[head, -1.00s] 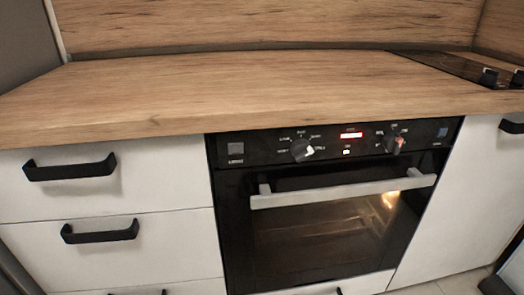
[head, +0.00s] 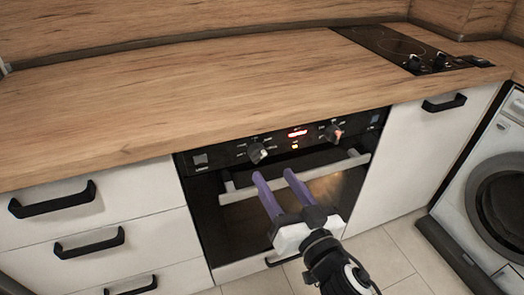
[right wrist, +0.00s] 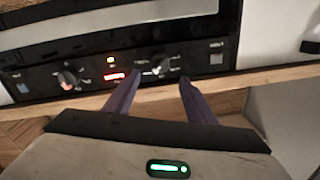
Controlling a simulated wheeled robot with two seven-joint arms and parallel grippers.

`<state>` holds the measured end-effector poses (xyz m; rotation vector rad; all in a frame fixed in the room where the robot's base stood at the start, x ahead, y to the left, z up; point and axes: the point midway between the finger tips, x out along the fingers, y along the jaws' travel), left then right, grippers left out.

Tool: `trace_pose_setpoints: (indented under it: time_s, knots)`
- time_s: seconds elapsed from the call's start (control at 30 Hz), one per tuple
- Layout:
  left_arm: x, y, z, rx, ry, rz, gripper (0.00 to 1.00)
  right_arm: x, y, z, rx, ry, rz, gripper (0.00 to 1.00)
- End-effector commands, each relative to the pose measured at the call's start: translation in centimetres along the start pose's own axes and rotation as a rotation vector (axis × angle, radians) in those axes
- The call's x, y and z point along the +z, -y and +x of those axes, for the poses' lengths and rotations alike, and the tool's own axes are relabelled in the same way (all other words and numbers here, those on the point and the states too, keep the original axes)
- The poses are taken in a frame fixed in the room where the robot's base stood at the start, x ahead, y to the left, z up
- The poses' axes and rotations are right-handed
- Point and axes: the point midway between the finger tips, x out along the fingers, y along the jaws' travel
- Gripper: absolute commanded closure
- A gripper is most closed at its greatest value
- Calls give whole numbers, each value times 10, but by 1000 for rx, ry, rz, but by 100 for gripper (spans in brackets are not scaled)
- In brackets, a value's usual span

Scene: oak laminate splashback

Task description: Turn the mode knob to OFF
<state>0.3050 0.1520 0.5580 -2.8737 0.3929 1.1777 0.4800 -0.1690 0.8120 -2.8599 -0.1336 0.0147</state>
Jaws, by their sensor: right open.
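The black oven control panel (head: 215,156) carries two knobs and a red display (head: 297,133). The left knob (head: 257,153) has small white labels around it; the right knob (head: 333,133) shows a reddish mark. The labels are too small to read, so I cannot tell which is the mode knob. My right gripper (head: 272,174) is open, its purple fingers pointing at the panel from in front of the oven handle. In the right wrist view, which is upside down, the head view's left knob (right wrist: 165,68) appears between the fingertips. My left gripper is not in view.
The oven handle (head: 325,172) crosses below the panel. The wooden worktop (head: 200,95) above it is clear, with a hob (head: 395,45) at the right. White drawers (head: 95,200) stand left of the oven, and a washing machine (head: 495,190) stands at the far right.

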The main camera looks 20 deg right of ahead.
Motion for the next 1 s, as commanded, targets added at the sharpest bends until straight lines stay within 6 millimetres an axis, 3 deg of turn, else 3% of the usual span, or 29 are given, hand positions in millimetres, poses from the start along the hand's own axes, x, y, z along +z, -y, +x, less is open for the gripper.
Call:
trace_pose_setpoints:
  time_s: [0.2, 0.4, 0.6, 0.87, 1.0]
  knots:
    - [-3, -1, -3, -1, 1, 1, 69, -2, 0, 41, 0, -1, -3, 50]
    - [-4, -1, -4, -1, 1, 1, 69, -1, 0, 70, 1, 0, -1, 50]
    - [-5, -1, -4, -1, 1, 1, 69, 1, -1, 81, 3, 2, -1, 50]
    - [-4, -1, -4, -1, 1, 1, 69, 1, -1, 82, 3, 2, 0, 50]
    - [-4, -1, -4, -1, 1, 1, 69, 1, -1, 82, 3, 2, 0, 73]
